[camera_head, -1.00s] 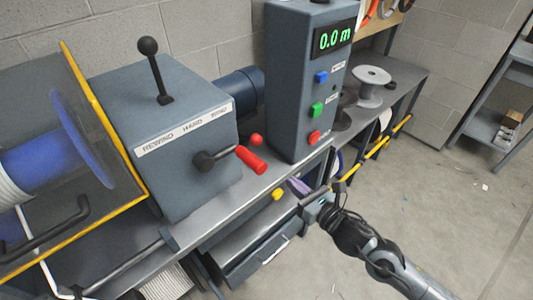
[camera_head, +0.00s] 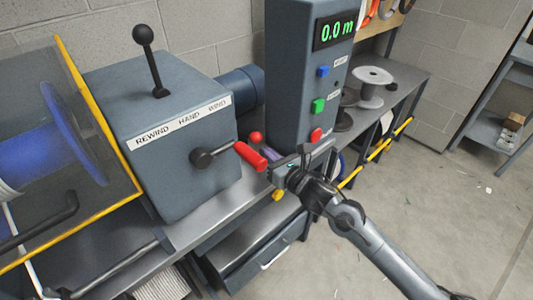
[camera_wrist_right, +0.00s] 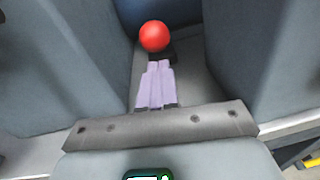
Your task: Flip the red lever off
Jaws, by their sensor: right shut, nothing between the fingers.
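A red ball knob (camera_head: 255,137), which looks like the top of the red lever, sits low in the gap between the grey rewind box and the upright control box. In the right wrist view the red knob (camera_wrist_right: 154,36) is straight ahead, with a dark part below it; its stem is mostly hidden. My right gripper (camera_head: 266,152) reaches into the gap from the right. Its pale purple fingers (camera_wrist_right: 158,66) are shut and empty, pointing at the knob, with their tips just short of it in the picture. I cannot tell whether they touch. My left gripper is not in view.
The rewind box (camera_head: 175,135) carries a black-knobbed lever (camera_head: 148,60) and a crank with a red handle (camera_head: 250,156), close to my right gripper. The control box (camera_head: 305,90) has blue, green and red buttons. A yellow knob (camera_head: 278,195) is below the gripper.

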